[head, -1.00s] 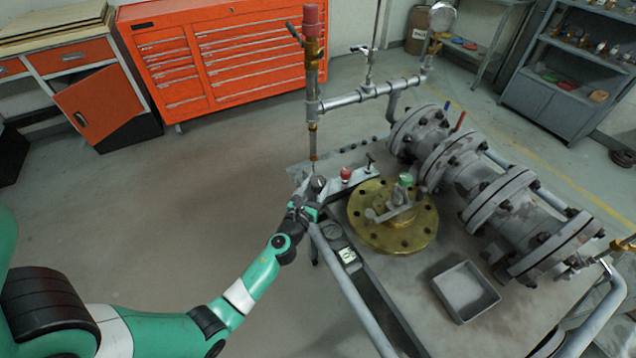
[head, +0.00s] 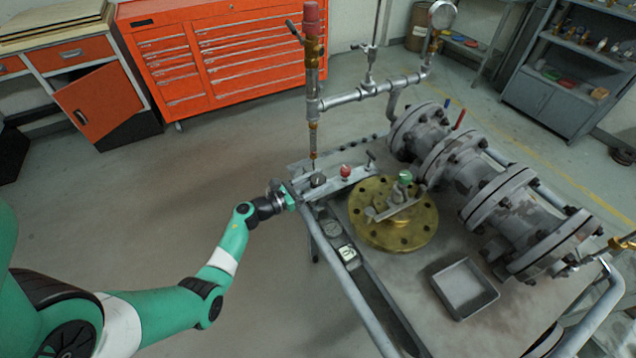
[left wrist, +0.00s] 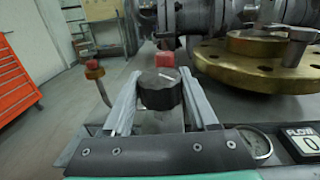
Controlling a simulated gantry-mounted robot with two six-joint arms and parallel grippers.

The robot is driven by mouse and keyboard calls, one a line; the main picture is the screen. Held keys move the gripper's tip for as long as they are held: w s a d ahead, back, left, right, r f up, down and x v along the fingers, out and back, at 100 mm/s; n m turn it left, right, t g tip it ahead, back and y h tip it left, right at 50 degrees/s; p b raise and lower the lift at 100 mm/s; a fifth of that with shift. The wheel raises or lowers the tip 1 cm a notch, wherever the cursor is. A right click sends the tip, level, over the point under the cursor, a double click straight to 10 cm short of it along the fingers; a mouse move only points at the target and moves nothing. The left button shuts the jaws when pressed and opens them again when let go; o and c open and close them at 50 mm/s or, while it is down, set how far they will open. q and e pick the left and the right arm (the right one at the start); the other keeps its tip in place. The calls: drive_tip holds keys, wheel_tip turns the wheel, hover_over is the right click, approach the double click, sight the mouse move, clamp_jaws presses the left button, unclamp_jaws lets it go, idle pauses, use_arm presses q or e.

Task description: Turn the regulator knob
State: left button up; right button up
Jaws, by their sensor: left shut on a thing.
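The regulator knob (left wrist: 160,91) is a dark, faceted knob with a white mark on its top, seen in the left wrist view between the two grey fingers. In the head view the knob (head: 319,180) sits on the panel at the cart's left edge. My left gripper (head: 300,191) reaches it from the left and is shut on it, one finger on each side. The gripper's palm edge fills the bottom of the left wrist view. My right gripper is not in view.
A red button (head: 345,171) stands just behind the knob. A gauge (left wrist: 258,144) and a flow display (left wrist: 305,140) reading 0 lie to the right. A brass flange (head: 419,232), a grey tray (head: 487,303) and pipework crowd the cart. Floor to the left is clear.

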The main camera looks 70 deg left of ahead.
use_arm(q)
drive_tip(key=shift+m+h, duration=0.4)
drive_tip(key=shift+h, duration=0.3)
drive_tip(key=o, duration=1.4)
drive_tip(key=shift+s, duration=0.45)
drive_tip(key=s, duration=0.3)
drive_tip(key=s+p, duration=0.1)
drive_tip(key=s, duration=0.3)
drive_tip(key=s+p, duration=0.1)
drive_tip(key=s, duration=0.2)
drive_tip(key=shift+s+d, duration=0.35)
drive_tip(key=shift+d, duration=0.05)
